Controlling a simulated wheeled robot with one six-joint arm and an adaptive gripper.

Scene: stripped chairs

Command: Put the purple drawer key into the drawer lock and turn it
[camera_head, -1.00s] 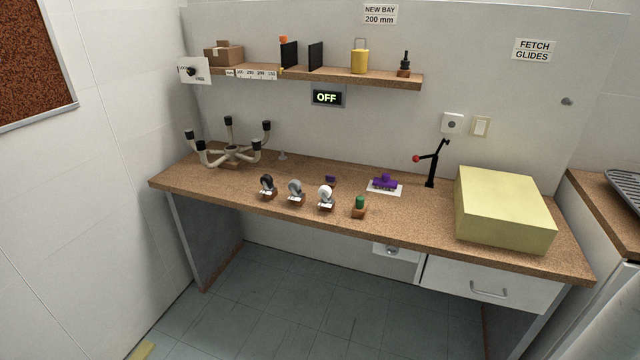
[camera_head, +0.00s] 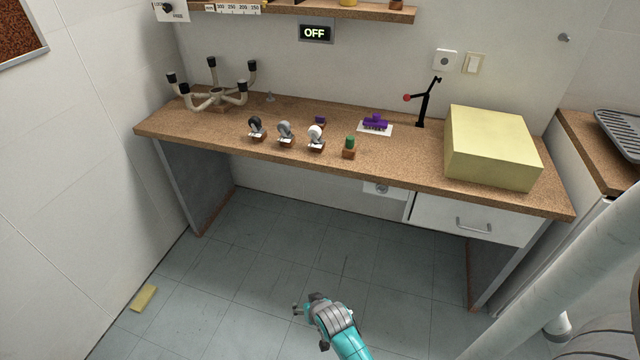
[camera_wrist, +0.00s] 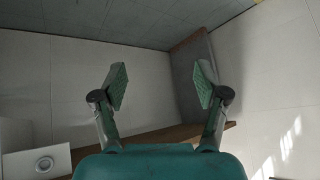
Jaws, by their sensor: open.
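A purple piece (camera_head: 375,123) sits on a white card on the bench, and a smaller purple piece (camera_head: 320,121) stands left of it. I cannot tell which is the drawer key. The white drawer (camera_head: 470,216) is shut under the bench's right end, with a metal handle. A white box with a round fitting (camera_head: 383,188) is under the bench just left of the drawer; it may be the lock. It also seems to show in the wrist view (camera_wrist: 45,163). My gripper (camera_head: 298,309) is low in front of the bench, open and empty, its fingers apart in the wrist view (camera_wrist: 161,85).
The bench (camera_head: 400,165) holds several casters (camera_head: 285,133), a green-topped piece (camera_head: 349,147), a black stand with a red ball (camera_head: 424,102), a yellow box (camera_head: 490,147) and a chair base (camera_head: 215,95). The floor before it is clear except for a yellow block (camera_head: 144,298).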

